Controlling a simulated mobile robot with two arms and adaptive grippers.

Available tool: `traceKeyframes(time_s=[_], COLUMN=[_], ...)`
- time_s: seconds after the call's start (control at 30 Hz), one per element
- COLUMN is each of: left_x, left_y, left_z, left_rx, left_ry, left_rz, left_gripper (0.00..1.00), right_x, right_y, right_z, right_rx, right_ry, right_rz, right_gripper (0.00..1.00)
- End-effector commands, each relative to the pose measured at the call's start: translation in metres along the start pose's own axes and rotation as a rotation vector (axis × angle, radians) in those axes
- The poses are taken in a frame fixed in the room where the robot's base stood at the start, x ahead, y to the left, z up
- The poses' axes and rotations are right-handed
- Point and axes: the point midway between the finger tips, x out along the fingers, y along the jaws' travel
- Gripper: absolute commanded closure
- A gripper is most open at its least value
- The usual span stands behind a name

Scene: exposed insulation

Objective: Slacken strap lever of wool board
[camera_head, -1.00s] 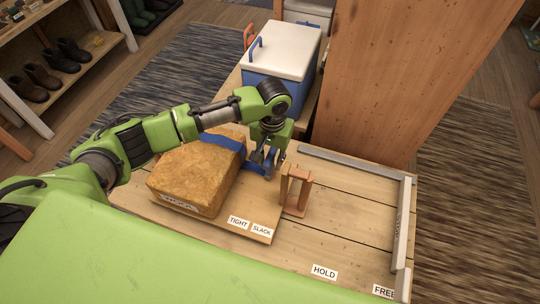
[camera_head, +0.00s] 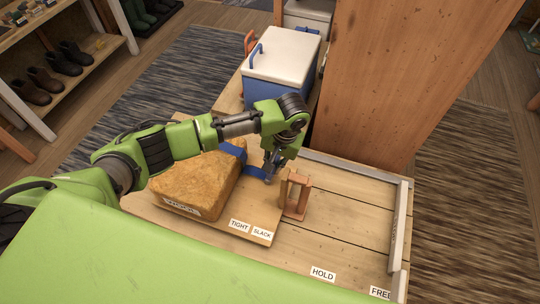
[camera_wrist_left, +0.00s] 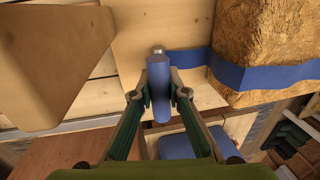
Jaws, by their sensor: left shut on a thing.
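The wool board (camera_head: 205,223) lies on the bench with a brown wool block (camera_head: 195,180) on it. A blue strap (camera_head: 232,149) crosses the block and runs down its right side; it also shows in the wrist view (camera_wrist_left: 240,75). TIGHT (camera_head: 240,225) and SLACK (camera_head: 262,233) labels sit at the board's front edge. My left gripper (camera_head: 269,174) is at the strap's right end. In the wrist view my left gripper (camera_wrist_left: 160,92) is shut on the blue strap lever (camera_wrist_left: 160,75), its fingers on both sides. The head view mostly hides the lever. My right gripper is not in view.
A small wooden frame (camera_head: 296,195) stands just right of the gripper. A blue box with a white lid (camera_head: 283,65) and a tall wooden panel (camera_head: 400,80) stand behind. The bench right of the frame is clear, edged by a grey rail (camera_head: 398,225).

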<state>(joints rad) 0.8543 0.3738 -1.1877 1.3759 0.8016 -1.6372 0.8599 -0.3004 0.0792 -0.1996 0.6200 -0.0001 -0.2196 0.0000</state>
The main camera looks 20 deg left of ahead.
Motion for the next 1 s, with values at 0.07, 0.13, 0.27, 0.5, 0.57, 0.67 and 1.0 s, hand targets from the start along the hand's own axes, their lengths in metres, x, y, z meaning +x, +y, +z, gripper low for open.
traceKeyframes(time_s=[0.07,0.13,0.27,0.5,0.57,0.67,1.0], left_x=[0.001,0.001,0.001,0.0,0.0,0.002,0.002], left_y=[0.002,0.002,0.003,0.011,0.012,0.012,0.019], left_z=[0.001,0.001,0.001,0.002,0.002,0.002,0.002], left_rx=[0.002,0.002,0.003,0.006,0.004,0.002,0.005], left_ry=[-0.002,-0.002,-0.002,-0.004,-0.003,-0.003,-0.004], left_rz=[0.001,0.002,-0.001,-0.099,-0.124,-0.139,-0.204], left_gripper=[1.0,1.0,1.0,1.0,1.0,1.0,1.0], right_x=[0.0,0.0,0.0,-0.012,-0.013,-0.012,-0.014], right_y=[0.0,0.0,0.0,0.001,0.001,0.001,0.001], right_z=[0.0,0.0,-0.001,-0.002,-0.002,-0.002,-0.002], right_rx=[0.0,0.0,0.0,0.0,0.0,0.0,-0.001], right_ry=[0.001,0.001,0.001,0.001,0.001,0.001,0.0], right_rz=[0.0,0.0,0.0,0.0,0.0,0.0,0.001], right_gripper=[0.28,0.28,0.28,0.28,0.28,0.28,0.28])
